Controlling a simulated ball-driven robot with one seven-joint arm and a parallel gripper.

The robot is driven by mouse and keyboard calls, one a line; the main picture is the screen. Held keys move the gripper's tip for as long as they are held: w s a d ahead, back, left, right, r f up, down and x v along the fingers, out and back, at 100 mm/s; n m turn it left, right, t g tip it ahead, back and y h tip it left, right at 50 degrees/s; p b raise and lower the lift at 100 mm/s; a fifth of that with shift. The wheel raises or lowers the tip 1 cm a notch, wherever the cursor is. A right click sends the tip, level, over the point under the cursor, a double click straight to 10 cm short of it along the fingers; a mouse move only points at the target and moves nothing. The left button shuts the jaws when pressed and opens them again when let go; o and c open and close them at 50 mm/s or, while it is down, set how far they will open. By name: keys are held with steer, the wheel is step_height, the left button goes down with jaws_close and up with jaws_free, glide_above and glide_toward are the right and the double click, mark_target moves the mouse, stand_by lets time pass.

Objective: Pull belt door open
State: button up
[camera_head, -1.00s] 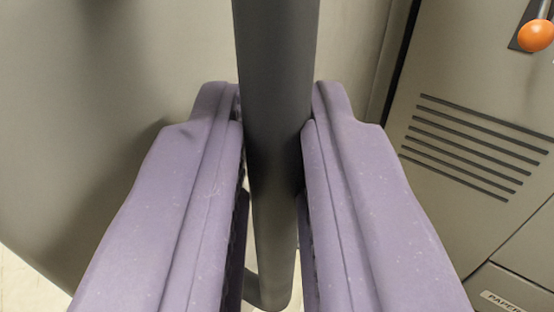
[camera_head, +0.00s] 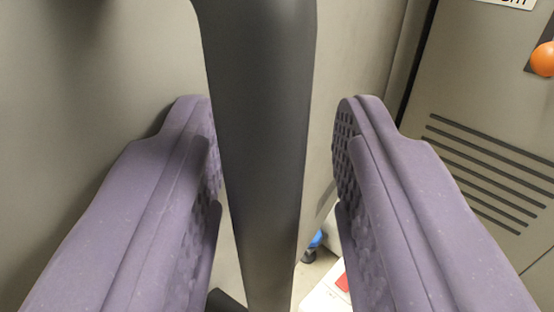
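A dark grey bar handle (camera_head: 262,130) runs top to bottom through the middle of the view, in front of a beige-grey door panel (camera_head: 110,60). My gripper (camera_head: 272,130) has its two purple fingers spread, one on each side of the handle. A clear gap shows between the handle and the right finger; the left finger is close to the handle, and I cannot tell whether it touches. The handle's upper end bends toward the panel at the top. A dark gap (camera_head: 415,70) runs along the panel's right edge.
A beige machine panel (camera_head: 460,90) with dark vent slots (camera_head: 490,165) stands at the right. It has an orange knob (camera_head: 543,59) near the right edge. Low between handle and right finger, a white object with red (camera_head: 325,290) and something blue (camera_head: 316,240) show.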

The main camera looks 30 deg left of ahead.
steer(key=p+v, duration=0.2)
steer(key=v, duration=0.5)
steer(key=shift+s+d+p, duration=0.1)
steer(key=shift+p, duration=0.2)
steer(key=shift+s+d, duration=0.2)
steer(key=shift+s, duration=0.15)
